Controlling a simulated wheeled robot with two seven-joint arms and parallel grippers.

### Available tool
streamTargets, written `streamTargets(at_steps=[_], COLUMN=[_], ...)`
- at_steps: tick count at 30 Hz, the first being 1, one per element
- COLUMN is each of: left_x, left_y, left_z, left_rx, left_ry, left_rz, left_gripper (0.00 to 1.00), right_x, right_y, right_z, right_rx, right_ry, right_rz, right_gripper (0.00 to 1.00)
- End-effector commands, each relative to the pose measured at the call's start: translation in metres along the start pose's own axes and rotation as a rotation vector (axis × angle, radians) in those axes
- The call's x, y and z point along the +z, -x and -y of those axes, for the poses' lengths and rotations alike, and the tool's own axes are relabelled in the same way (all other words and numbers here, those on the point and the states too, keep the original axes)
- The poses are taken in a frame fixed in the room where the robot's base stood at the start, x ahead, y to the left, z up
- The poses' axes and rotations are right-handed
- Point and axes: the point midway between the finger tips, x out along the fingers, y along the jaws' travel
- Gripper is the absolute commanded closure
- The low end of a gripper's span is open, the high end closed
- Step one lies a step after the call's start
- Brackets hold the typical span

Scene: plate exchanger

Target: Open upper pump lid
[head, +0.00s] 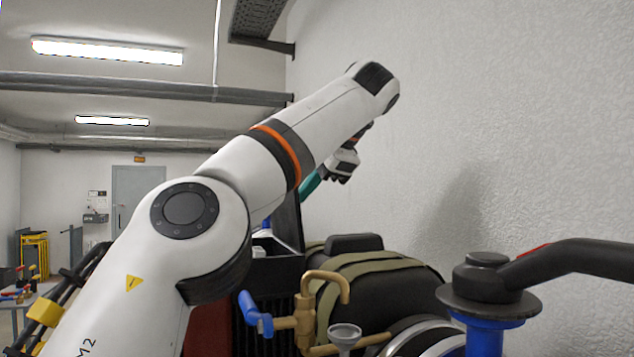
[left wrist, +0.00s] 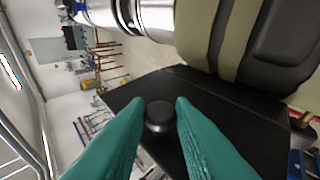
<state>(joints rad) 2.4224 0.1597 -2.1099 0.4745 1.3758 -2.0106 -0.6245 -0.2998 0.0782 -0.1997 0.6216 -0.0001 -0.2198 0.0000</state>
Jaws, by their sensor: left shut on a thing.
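The pump lid is a flat black panel (left wrist: 225,112) with a round black knob (left wrist: 159,117). In the left wrist view the teal fingers of my left gripper (left wrist: 160,122) are on either side of this knob, shut on it. In the head view a dark panel (head: 288,222), apparently the lid, stands steeply tilted above a black ribbed box (head: 278,268). The left gripper's teal finger (head: 310,185) shows beside the panel's upper end, partly hidden by my arm. My right gripper is not in view.
A brass pipe fitting (head: 305,318) with a blue handle (head: 254,312) stands in front of the box. A black rounded housing with olive straps (head: 375,275) is right of it. A blue post with a black lever (head: 488,280) stands at lower right. A white wall rises close behind.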

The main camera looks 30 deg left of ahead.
Motion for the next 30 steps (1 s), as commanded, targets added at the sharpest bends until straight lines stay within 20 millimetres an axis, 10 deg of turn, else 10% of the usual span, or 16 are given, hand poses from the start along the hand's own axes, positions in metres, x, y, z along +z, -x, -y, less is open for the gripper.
streamTargets(at_steps=[19, 20, 23, 30], left_x=[0.002, 0.002, 0.0019, 0.0017], left_y=[-0.0058, -0.0059, -0.0061, -0.0066], left_z=[-0.0046, -0.0046, -0.0046, -0.0045], left_rx=[0.016, 0.016, 0.016, 0.014], left_ry=[-0.035, -0.035, -0.034, -0.034], left_rz=[-0.032, -0.032, -0.032, -0.034], left_gripper=[1.0, 0.75, 0.59, 0.57], right_x=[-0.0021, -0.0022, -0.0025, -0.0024], right_y=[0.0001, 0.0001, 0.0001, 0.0], right_z=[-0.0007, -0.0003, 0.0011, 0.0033], right_rx=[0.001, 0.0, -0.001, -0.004], right_ry=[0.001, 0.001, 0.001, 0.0], right_rz=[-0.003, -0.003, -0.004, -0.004], right_gripper=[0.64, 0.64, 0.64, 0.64])
